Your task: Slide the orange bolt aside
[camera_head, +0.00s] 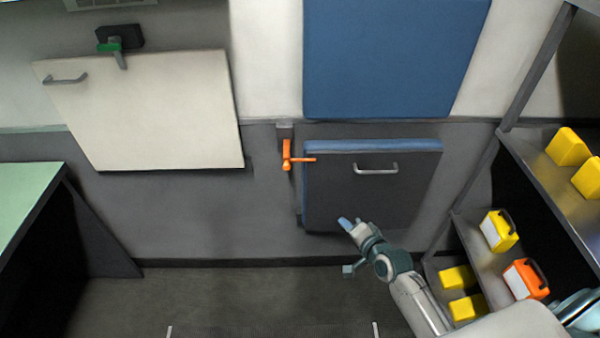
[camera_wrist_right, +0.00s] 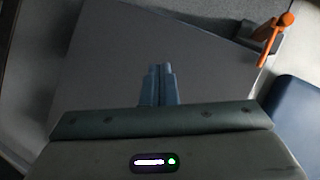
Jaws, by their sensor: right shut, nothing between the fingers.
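The orange bolt (camera_head: 288,156) sits at the upper left edge of the dark grey panel (camera_head: 345,195), its handle pointing right across the panel's edge. It also shows at the upper right of the right wrist view (camera_wrist_right: 278,36). My right gripper (camera_head: 345,223) is in front of the panel's lower part, below and to the right of the bolt and apart from it. Its fingers are together and empty; in the right wrist view the closed blue fingertips (camera_wrist_right: 158,70) point at the panel. My left gripper is not in view.
The panel carries a grey handle (camera_head: 376,168). A blue pad (camera_head: 390,55) is above it. A shelf on the right holds yellow boxes (camera_head: 499,231) and an orange box (camera_head: 525,279). The floor (camera_head: 240,295) is clear.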

